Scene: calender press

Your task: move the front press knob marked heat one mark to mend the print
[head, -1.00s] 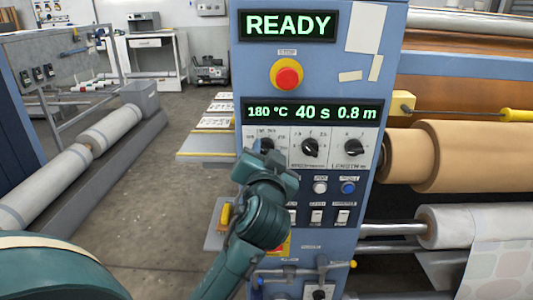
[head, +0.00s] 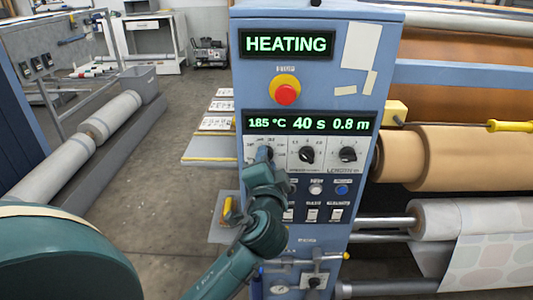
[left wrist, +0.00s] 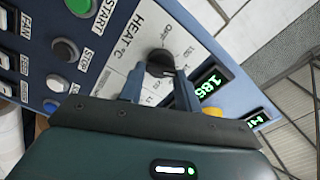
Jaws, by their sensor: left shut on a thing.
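The heat knob (left wrist: 160,60) is a black dial on a white plate marked "HEAT °C" in the left wrist view. My left gripper (left wrist: 158,86) is shut on it, one finger on each side. In the head view my left gripper (head: 264,158) hides most of the knob. The upper display (head: 286,43) on the blue press panel reads "HEATING". The lower display (head: 310,122) reads 185 °C, 40 s and 0.8 m. A pale print with pastel patches (head: 495,265) hangs from a roller at right. My right gripper is out of view.
Two more black dials, the middle dial (head: 307,155) and the length dial (head: 347,154), sit right of the heat knob. A red stop button (head: 286,94) is above. Buttons and switches lie below. Open floor (head: 130,215) is at left.

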